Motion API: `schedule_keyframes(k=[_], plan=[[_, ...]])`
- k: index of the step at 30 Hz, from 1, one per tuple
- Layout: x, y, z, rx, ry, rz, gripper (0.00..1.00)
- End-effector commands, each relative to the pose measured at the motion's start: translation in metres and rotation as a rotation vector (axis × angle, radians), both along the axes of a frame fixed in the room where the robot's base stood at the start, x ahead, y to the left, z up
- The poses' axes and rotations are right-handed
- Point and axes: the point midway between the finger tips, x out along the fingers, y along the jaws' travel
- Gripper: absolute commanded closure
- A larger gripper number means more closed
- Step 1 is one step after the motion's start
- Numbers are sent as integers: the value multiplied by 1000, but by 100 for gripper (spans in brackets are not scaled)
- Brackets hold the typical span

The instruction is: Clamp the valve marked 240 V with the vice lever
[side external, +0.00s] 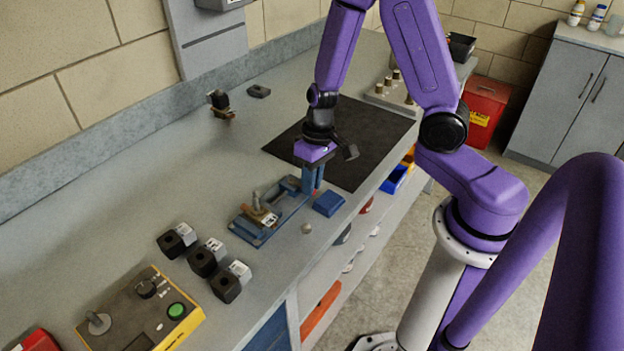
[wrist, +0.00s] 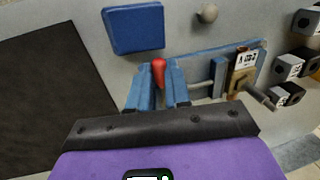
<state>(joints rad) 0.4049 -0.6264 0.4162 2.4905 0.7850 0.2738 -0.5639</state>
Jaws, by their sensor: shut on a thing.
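The blue vice (side external: 262,232) stands on the bench, and its blue bed also shows in the wrist view (wrist: 218,75). A brass valve (wrist: 240,80) with a white label sits in the vice; it also shows in the side view (side external: 264,217). The label's print is too small to read surely. My gripper (side external: 313,187) is over the right end of the vice, fingers pointing down. In the wrist view, its blue fingers (wrist: 162,82) are shut on the red lever grip (wrist: 158,68), whose tip shows between them. The fingers hide the rest of the lever.
A blue block (side external: 329,203) and a small grey knob (side external: 306,228) lie near the vice. A black mat (side external: 365,130) lies behind my gripper, mostly clear.

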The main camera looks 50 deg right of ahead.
Motion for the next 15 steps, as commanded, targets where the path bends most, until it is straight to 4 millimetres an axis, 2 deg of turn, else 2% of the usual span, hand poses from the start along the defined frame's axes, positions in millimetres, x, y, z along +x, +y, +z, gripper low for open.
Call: schedule_keyframes(k=[7, 8, 10, 15], plan=[[1, 0, 1, 1, -3, 0, 100], [1, 0, 1, 1, -3, 0, 79], [1, 0, 0, 1, -2, 1, 57], [0, 0, 0, 1, -1, 2, 57]])
